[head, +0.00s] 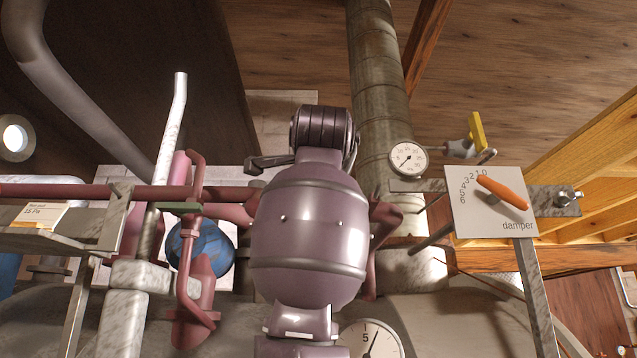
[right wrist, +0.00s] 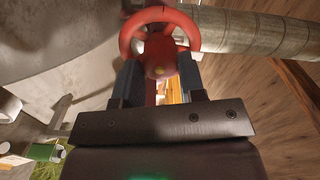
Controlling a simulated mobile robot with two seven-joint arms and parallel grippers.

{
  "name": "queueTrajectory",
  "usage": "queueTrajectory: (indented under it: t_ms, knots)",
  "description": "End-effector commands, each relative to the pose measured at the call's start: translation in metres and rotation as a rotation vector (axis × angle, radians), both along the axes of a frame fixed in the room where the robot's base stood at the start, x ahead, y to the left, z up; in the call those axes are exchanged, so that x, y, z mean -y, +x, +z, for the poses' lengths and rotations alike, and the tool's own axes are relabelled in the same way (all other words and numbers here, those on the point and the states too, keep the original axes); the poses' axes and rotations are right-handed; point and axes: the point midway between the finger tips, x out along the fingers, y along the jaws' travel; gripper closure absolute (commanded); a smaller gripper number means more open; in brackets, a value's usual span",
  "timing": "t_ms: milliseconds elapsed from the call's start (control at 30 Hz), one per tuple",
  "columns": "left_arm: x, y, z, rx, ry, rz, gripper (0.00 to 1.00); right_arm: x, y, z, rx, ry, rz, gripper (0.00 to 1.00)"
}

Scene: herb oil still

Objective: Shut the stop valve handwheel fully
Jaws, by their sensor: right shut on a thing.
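The fingertips overlap the rim, so the exact contact is hard to see. In the head view my purple arm fills the middle, and I cannot make out the handwheel or the right fingers there. My left gripper is not in view.
Red pipework (head: 187,262) and a blue sphere (head: 206,248) stand left of my arm. A large grey duct (head: 376,75) rises behind it. To the right are a gauge (head: 407,158), a yellow-handled valve (head: 476,132) and a damper plate (head: 470,222) with an orange lever (head: 503,192).

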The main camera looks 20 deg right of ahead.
Motion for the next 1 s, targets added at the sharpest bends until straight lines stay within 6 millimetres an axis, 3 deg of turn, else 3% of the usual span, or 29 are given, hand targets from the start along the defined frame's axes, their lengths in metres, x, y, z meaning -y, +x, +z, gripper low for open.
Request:
queueTrajectory:
  t_ms: [567, 600, 733, 1000]
  knots:
    - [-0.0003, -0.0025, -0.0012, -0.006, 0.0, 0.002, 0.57, 0.0001, 0.0006, -0.0018, 0.005, 0.032, 0.001, 0.86]
    - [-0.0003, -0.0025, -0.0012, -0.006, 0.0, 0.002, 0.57, 0.0001, 0.0006, -0.0017, 0.005, 0.032, 0.001, 0.57]
    - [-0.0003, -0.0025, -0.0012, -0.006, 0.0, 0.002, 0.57, 0.0001, 0.0004, -0.0011, 0.006, 0.032, 0.0, 0.37]
    - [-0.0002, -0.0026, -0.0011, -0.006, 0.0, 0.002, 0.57, 0.0002, 0.0001, -0.0004, 0.007, 0.03, 0.001, 0.37]
